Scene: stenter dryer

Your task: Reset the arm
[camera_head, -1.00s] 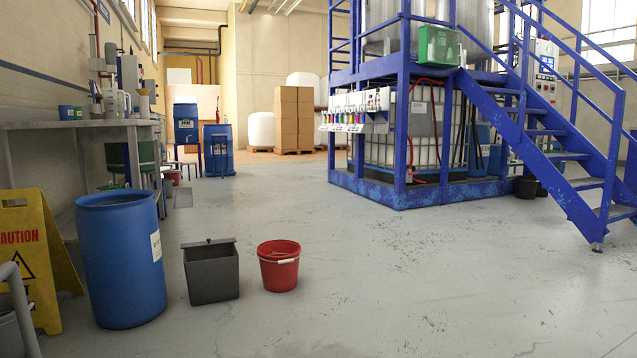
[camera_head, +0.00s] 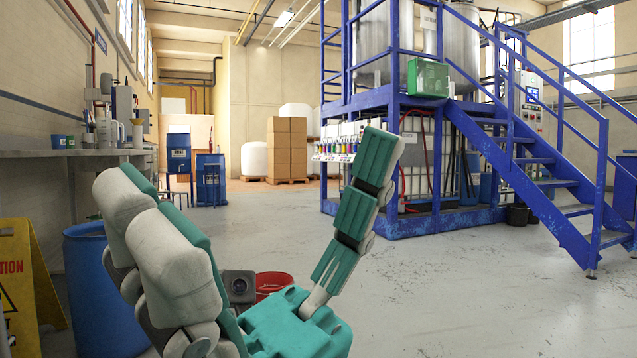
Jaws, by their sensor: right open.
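My right gripper (camera_head: 262,180) is raised in the lower middle of the head view, close to the camera. It has teal and pale grey segmented fingers. Two fingers stand on the left and one on the right, spread wide apart. The gripper is open and nothing is between its fingers. Its teal palm shows at the bottom edge. It partly hides a red bucket (camera_head: 272,282) and a blue drum (camera_head: 88,300) on the floor behind it. My left gripper is not in the view.
A yellow caution sign (camera_head: 35,275) stands at the far left, by a workbench (camera_head: 60,154). A blue frame with stairs (camera_head: 530,160) stands at the right. Stacked cardboard boxes (camera_head: 287,147) stand at the back. The grey floor at the lower right is clear.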

